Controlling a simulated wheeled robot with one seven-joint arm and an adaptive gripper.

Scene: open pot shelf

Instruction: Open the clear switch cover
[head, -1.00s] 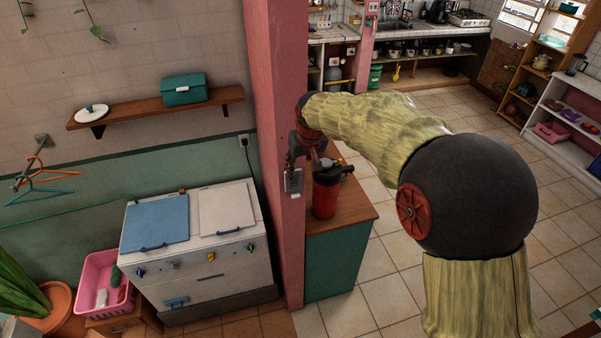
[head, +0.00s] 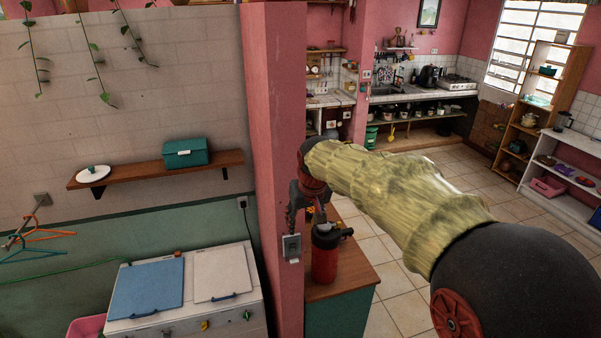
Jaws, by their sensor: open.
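The switch (head: 291,248) is a small grey-white box low on the side of the pink pillar. At this size I cannot make out its clear cover or tell how far it is lifted. My gripper (head: 304,218) is open and points down beside the pillar, just above the switch. One dark finger hangs close over the switch's top. I cannot tell whether it touches. The other finger is to the right, above the red bottle. I see nothing held between the fingers.
A red bottle with a black top (head: 325,255) stands on the wooden-topped cabinet (head: 352,272) right beside the gripper. The pink pillar (head: 275,120) is close on the left. Open tiled floor lies behind.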

